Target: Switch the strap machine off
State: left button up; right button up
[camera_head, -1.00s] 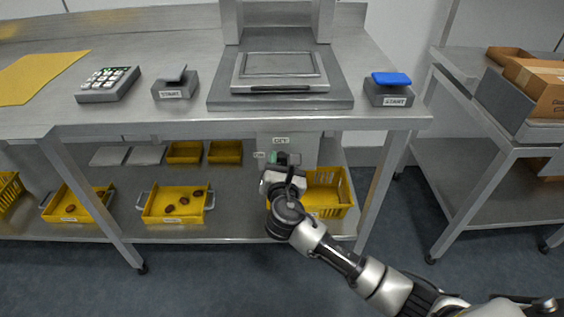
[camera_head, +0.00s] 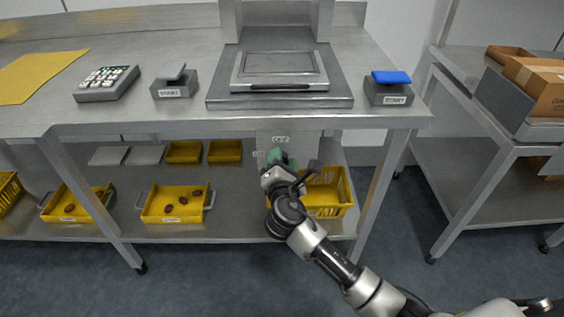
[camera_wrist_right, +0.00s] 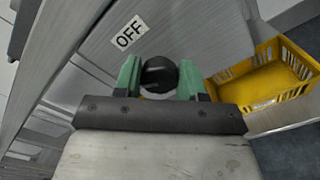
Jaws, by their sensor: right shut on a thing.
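A grey switch panel (camera_head: 303,146) hangs under the front of the steel table, with an OFF label (camera_head: 281,139) at its top and another label at its left. In the right wrist view the OFF label (camera_wrist_right: 130,33) shows large beside a round black knob (camera_wrist_right: 158,74). My right gripper (camera_wrist_right: 160,82) has its green fingers on both sides of the knob, shut on it. In the head view the right gripper (camera_head: 281,160) is at the panel and hides the knob's pointing. My left gripper is not in view.
A yellow basket (camera_head: 345,190) is on the lower shelf just right of the gripper; it also shows in the right wrist view (camera_wrist_right: 262,82). The table's front edge (camera_head: 230,126) is above the panel. Yellow bins (camera_head: 175,217) with dates stand to the left.

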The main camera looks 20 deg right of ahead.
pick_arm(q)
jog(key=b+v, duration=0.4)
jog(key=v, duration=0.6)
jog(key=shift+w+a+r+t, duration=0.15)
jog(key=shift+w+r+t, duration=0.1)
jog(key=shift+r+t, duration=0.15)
pick_arm(e)
jog(key=shift+d+f+m, duration=0.1)
jog(key=shift+f+m, duration=0.05)
jog(key=shift+m, duration=1.95)
jog(key=shift+a+f+m, duration=0.1)
jog(key=shift+f+m, duration=0.05)
jog(key=shift+m, duration=1.95)
jog(key=shift+d+f+m, duration=0.1)
jog(key=shift+f+m, duration=0.05)
jog(key=shift+m, duration=1.95)
jog(key=o, duration=0.9)
jog(key=shift+r, duration=0.1)
jog(key=shift+s, duration=0.1)
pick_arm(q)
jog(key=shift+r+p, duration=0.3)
pick_arm(e)
jog(key=v, duration=1)
jog(key=shift+s, duration=0.35)
